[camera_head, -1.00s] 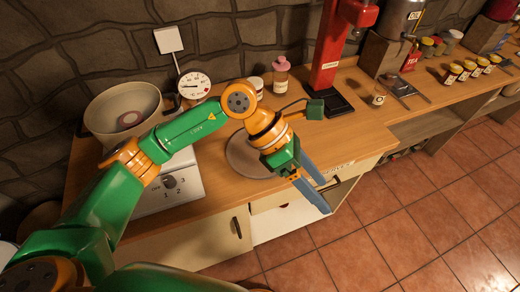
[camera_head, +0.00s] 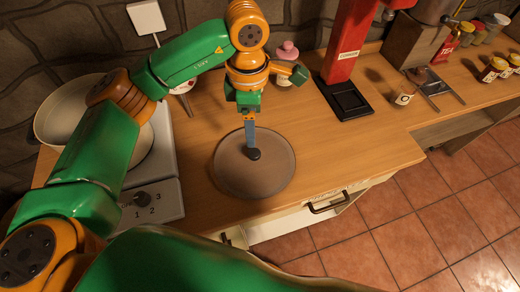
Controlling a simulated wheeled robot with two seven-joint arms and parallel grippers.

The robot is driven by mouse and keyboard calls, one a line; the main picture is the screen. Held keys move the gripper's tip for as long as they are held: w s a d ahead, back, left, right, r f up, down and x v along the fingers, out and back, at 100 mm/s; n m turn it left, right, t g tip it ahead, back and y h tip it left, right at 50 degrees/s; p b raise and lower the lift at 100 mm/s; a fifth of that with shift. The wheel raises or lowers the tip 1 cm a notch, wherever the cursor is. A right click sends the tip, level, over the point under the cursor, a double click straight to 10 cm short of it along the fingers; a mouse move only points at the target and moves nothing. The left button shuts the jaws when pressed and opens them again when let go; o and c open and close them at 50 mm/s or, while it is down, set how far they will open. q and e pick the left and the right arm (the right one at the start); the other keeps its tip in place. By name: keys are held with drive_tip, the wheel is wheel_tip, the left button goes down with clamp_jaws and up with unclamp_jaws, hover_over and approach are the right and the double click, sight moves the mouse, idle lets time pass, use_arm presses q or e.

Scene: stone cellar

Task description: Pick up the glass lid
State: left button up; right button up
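The glass lid (camera_head: 236,181) is a round, see-through disc with a dark rim and a small black knob (camera_head: 254,155) in its middle. It lies flat on the wooden counter, left of the red stand. My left gripper (camera_head: 251,146) points down over the lid, its blue-grey fingertips at the far side of the knob. The fingers line up edge-on, so I cannot tell whether they are apart, or whether they touch the knob. My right gripper is out of view.
A pink-topped bottle (camera_head: 287,50) and a red stand (camera_head: 352,38) are behind. The counter (camera_head: 330,145) right of the lid is clear. A drawer handle (camera_head: 330,204) sticks out below its front edge.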

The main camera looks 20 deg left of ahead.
use_arm(q)
drive_tip(key=b, duration=0.4)
hover_over(254, 153)
drive_tip(key=f, duration=0.4)
drive_tip(key=shift+s+a+f, duration=0.15)
drive_tip(key=shift+s+f, duration=0.1)
drive_tip(key=shift+s, duration=0.15)
drive_tip(key=shift+f, duration=0.3)
drive_tip(key=shift+w+f, duration=0.15)
drive_tip(key=shift+f, duration=0.1)
drive_tip(key=f+p, duration=0.1)
drive_tip(key=f, duration=0.1)
drive_tip(key=f+p, duration=0.2)
drive_tip(key=f, duration=0.1)
drive_tip(key=shift+w+d+f, duration=0.2)
drive_tip(key=shift+f, duration=0.5)
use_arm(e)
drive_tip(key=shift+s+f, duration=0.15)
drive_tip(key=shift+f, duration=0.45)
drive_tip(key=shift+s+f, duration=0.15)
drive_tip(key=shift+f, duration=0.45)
use_arm(q)
drive_tip(key=shift+w, duration=0.1)
clamp_jaws()
